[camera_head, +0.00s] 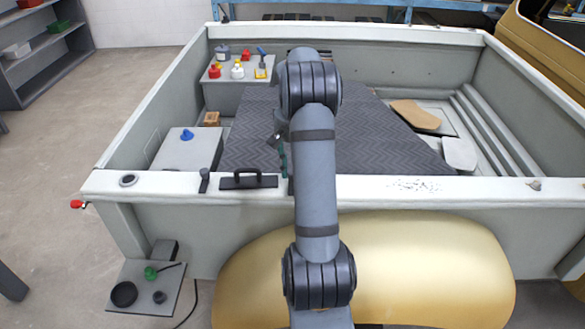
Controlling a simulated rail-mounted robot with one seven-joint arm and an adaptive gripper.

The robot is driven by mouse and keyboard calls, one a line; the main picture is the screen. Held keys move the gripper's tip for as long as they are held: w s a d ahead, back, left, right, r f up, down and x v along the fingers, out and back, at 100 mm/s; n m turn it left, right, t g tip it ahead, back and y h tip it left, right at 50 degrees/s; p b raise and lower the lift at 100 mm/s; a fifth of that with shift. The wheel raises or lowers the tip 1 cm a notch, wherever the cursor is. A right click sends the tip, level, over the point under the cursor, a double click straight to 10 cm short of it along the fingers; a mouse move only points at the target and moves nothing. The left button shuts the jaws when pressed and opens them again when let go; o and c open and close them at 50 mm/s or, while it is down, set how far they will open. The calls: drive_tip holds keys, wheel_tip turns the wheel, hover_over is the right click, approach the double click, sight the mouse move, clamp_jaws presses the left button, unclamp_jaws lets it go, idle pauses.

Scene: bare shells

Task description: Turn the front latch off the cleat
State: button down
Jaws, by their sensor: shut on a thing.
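My gripper (283,158) is mostly hidden behind my own arm; a narrow dark-green part of it shows just left of the forearm, above the front rail. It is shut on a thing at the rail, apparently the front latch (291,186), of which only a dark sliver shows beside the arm. The cleat cannot be made out, so I cannot tell whether the latch is still on it. A black bar handle (248,180) on a dark plate sits on the rail left of the gripper. A small upright black lever (204,181) stands further left.
The pale front rail (400,188) bounds an open shell with a dark patterned floor (385,140). A corner shelf (232,72) carries bottles and small tools. A grey box (188,150) with a blue knob stands at left. A low tray (145,290) sits outside, lower left.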

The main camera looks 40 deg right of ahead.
drive_tip(key=shift+w+r, duration=0.1)
drive_tip(key=c, duration=1.6)
unclamp_jaws()
drive_tip(key=shift+o, duration=0.3)
wheel_tip(320, 180, up, 12)
drive_tip(key=shift+d, duration=0.15)
wheel_tip(320, 180, down, 12)
drive_tip(key=shift+f, duration=0.15)
